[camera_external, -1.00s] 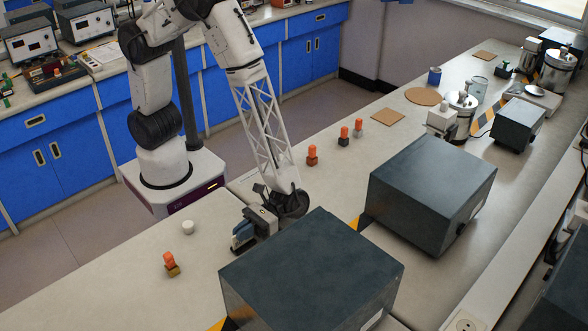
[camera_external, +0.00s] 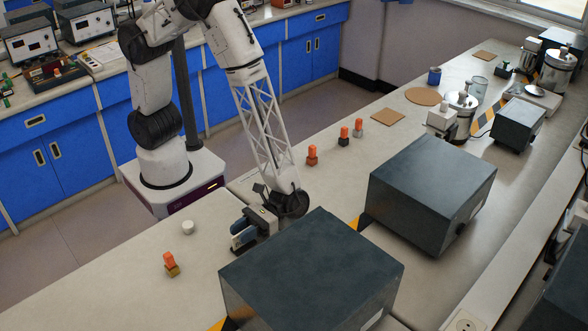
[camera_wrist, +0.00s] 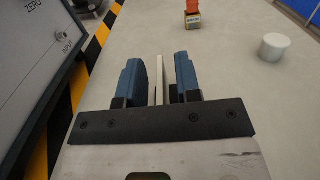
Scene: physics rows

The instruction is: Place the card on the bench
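The card (camera_wrist: 158,82) shows in the wrist view as a thin, pale, upright edge between the two blue fingers of my gripper (camera_wrist: 161,78). The fingers are spread, with a gap at the card's right side and a narrower one at its left. In the external view my gripper (camera_external: 242,235) is low over the bench (camera_external: 120,275), beside the large dark box. I cannot make out the card there, and whether its lower edge touches the bench is unclear.
A large dark box (camera_external: 310,270) stands right beside my gripper, with yellow-black tape (camera_wrist: 88,62) along its base. A white cylinder (camera_external: 188,227) and an orange-topped block (camera_external: 171,264) stand to the left. Another dark box (camera_external: 430,190) stands farther back. Bench front left is clear.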

